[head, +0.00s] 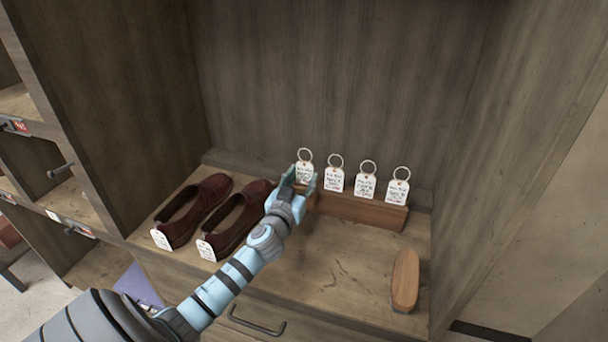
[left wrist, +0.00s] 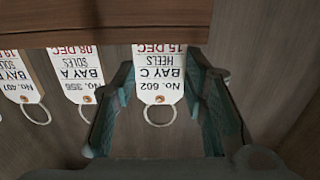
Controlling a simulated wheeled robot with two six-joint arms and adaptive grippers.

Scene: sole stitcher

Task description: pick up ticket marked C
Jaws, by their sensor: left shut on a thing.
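The ticket marked C (head: 304,172) is a white tag with a metal ring, at the left end of a row of tickets on a wooden block (head: 362,211). In the left wrist view the ticket marked C (left wrist: 159,82) appears upside down and reads Bay C, No. 602, heels, 15 Dec. Its far end meets the block's edge (left wrist: 120,22). My left gripper (head: 302,183) is at the block's left end, shut on this ticket, with a teal finger on each side of it. My right gripper is not in view.
Three more ringed tickets (head: 365,187) stand to the right; the neighbouring one reads Bay A (left wrist: 76,70). Dark red shoes (head: 232,222) with tags lie left of my arm. A wooden brush (head: 405,280) lies front right. Cabinet walls enclose the shelf; its middle front (head: 340,270) is clear.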

